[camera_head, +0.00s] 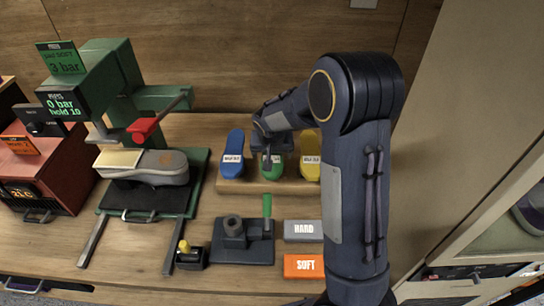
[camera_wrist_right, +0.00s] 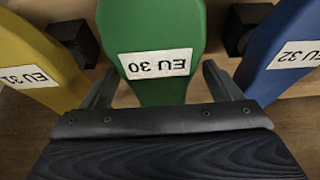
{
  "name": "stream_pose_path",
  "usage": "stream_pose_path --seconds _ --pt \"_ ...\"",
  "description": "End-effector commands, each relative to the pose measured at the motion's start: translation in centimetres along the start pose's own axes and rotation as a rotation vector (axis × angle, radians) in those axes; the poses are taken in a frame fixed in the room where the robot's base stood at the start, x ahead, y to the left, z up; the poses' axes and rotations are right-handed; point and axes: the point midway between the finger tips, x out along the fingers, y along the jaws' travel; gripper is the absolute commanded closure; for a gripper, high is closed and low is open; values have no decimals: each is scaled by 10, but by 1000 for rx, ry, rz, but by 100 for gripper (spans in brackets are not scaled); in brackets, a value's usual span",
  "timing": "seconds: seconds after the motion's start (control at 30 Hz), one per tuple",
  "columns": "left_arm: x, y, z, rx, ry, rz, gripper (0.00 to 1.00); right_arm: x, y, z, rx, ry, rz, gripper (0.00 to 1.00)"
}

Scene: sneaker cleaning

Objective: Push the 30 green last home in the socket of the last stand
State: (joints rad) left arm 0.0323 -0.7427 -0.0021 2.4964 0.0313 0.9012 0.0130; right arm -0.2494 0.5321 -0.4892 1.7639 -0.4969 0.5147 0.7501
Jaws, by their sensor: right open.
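The green last (camera_head: 271,168), labelled EU 30, stands in the wooden rack (camera_head: 265,188) between a blue and a yellow last. My right gripper (camera_head: 271,152) is over it and partly hides it in the head view. In the right wrist view the green last (camera_wrist_right: 152,25) stands between the fingers of the right gripper (camera_wrist_right: 160,80), which are open, one on each side with gaps. The last stand (camera_head: 241,247) is a dark base with a round socket block, in front of the rack. The socket's inside is hard to make out. My left gripper is out of view.
The blue last (camera_head: 232,150) and yellow last (camera_head: 309,165) stand close on either side. A green upright handle (camera_head: 267,205) rises beside the last stand. Grey HARD (camera_head: 304,231) and orange SOFT (camera_head: 304,266) blocks lie to its right. A green press (camera_head: 120,85) with a shoe (camera_head: 160,168) stands left.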

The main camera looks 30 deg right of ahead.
Motion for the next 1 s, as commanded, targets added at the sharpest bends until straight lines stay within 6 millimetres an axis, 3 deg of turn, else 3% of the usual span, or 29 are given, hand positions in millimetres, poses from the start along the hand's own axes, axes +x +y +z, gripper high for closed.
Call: stream_pose_path --seconds 0.5,1.0 --pt "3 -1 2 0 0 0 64 2 0 1 0 0 0 15" --pt "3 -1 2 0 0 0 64 1 0 0 0 2 -1 77"
